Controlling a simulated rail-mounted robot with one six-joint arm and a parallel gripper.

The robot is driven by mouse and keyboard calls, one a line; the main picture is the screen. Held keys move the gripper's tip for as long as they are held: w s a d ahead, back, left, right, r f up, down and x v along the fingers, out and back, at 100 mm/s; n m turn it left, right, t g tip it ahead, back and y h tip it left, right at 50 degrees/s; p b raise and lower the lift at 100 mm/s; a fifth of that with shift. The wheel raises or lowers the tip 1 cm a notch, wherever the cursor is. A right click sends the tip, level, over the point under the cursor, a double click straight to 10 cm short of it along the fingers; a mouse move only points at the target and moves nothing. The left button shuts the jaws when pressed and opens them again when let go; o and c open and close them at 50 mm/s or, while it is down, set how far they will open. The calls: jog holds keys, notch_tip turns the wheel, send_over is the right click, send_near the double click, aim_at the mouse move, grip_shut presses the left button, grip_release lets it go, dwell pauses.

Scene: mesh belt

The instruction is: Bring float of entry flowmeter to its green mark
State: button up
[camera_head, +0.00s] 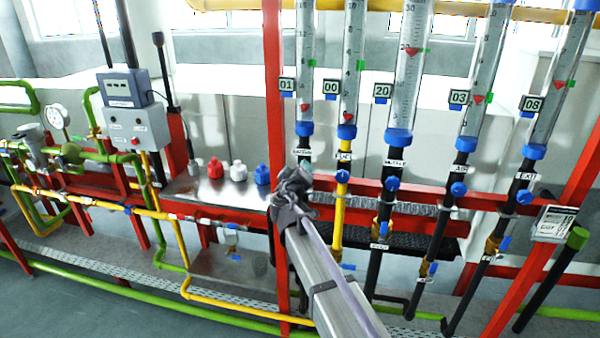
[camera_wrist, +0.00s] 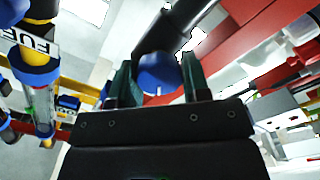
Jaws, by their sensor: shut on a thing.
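The leftmost flowmeter (camera_head: 304,60), with number plate 01, stands above my gripper in the head view. Its name label (camera_head: 302,153) is too small to read surely. Its red float (camera_head: 303,106) sits below its green mark (camera_head: 312,83). My gripper (camera_head: 290,180) is at the foot of this flowmeter, its fingers hard to make out there. In the wrist view my gripper (camera_wrist: 160,85) is shut on a round blue knob (camera_wrist: 160,72), which lies between the two fingers. In the head view the knob is hidden by my gripper.
Close right is the FUEL flowmeter (camera_head: 350,70), plate 00, with its own blue knob (camera_head: 342,177); its label (camera_wrist: 37,42) shows in the wrist view. More flowmeters stand further right, the last labelled EXIT (camera_head: 526,176). A red post (camera_head: 272,90) rises close left.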

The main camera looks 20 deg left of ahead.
jog(key=n, duration=0.5)
jog(key=shift+f+n, duration=0.1)
jog(key=shift+n, duration=0.2)
jog(key=n, duration=0.4)
jog(key=shift+f, duration=0.1)
jog(key=n, duration=0.9)
jog(key=shift+f+n, duration=0.1)
jog(key=shift+n, duration=0.3)
jog(key=o, duration=0.9)
jog(key=shift+o, duration=0.2)
jog(key=s+d, duration=0.1)
jog(key=s, duration=0.9)
jog(key=shift+s+d, duration=0.3)
jog(key=shift+s, duration=0.05)
